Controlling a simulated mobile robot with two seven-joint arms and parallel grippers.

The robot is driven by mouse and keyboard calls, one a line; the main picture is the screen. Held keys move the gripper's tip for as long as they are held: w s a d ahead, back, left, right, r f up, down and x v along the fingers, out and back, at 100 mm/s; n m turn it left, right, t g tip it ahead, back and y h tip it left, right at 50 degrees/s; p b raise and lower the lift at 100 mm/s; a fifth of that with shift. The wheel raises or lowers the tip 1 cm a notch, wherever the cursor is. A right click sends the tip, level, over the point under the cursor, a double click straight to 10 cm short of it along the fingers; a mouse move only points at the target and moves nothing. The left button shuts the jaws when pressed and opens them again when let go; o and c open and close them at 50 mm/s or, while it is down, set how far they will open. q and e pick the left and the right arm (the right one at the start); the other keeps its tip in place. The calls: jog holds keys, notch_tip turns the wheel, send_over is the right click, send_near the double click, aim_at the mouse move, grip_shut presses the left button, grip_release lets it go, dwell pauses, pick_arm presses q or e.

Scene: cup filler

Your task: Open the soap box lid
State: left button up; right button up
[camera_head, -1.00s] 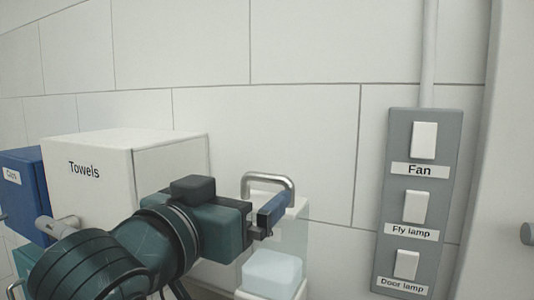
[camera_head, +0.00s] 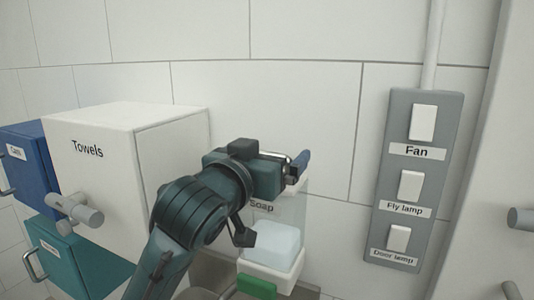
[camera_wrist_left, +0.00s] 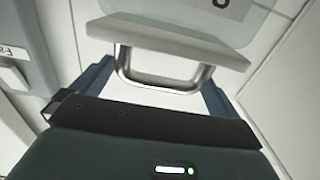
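The soap box (camera_head: 290,262) is a pale box on the wall with a clear front labelled "Soap". A whitish soap block (camera_head: 272,241) shows inside it. A metal loop handle (camera_wrist_left: 165,84) hangs from a pale bar of the lid (camera_wrist_left: 165,40) in the left wrist view. My left gripper (camera_head: 297,167) is at the top of the soap box and partly covers the handle in the head view. In the left wrist view its blue fingers stand apart on either side of the handle. Contact with the handle is unclear. My right gripper is not in view.
A white "Towels" box (camera_head: 90,165) stands left, with blue (camera_head: 30,165) and teal (camera_head: 85,262) boxes near it. A grey switch panel (camera_head: 380,215) is at the right. A green object (camera_head: 258,287) lies below the soap box. The wall between box and panel is bare.

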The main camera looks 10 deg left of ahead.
pick_arm(q)
jog(key=c, duration=1.2)
jog(key=shift+r, duration=0.15)
jog(key=shift+w+d+r+g+y, duration=0.1)
jog(key=shift+w+r+g+y, duration=0.15)
jog(key=shift+g, duration=0.4)
jog(key=shift+w+d+r+g+y, duration=0.15)
jog(key=shift+w+r+g, duration=0.15)
jog(key=shift+g, duration=0.35)
jog(key=shift+w+d+r+g+y, duration=0.2)
jog(key=shift+w+g+y, duration=0.3)
jog(key=shift+g, duration=0.5)
jog(key=shift+w+d+r+g, duration=0.15)
jog(key=shift+w+g, duration=0.5)
jog(key=shift+g, duration=0.45)
